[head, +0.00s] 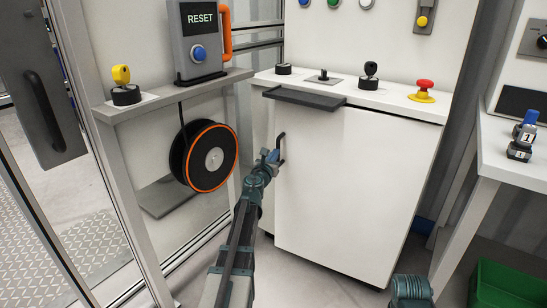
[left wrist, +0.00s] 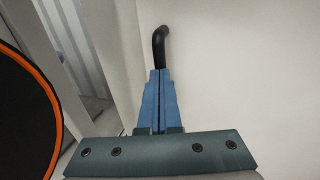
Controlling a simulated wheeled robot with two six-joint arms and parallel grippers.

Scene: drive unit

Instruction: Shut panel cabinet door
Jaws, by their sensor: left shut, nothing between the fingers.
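The white panel cabinet door (head: 350,190) fills the front of the cabinet below the control desk. I cannot tell for sure whether a gap remains along its edges. Its black bar handle (head: 281,147) stands upright near the left edge. My left gripper (head: 270,156) is at this handle, its blue fingers shut together and empty. In the left wrist view the closed fingers (left wrist: 159,76) point at the handle (left wrist: 160,45), whose lower part is hidden behind them; I cannot tell whether they touch. My right gripper's fingers are not seen; only a teal part of my right arm shows at the bottom.
A dark ledge (head: 304,98) juts out above the door. The desk (head: 391,99) carries a red emergency button (head: 421,91) and black knobs. A cable reel (head: 205,157) hangs left of the cabinet. A white side table (head: 520,171) and green crate (head: 508,284) are at right.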

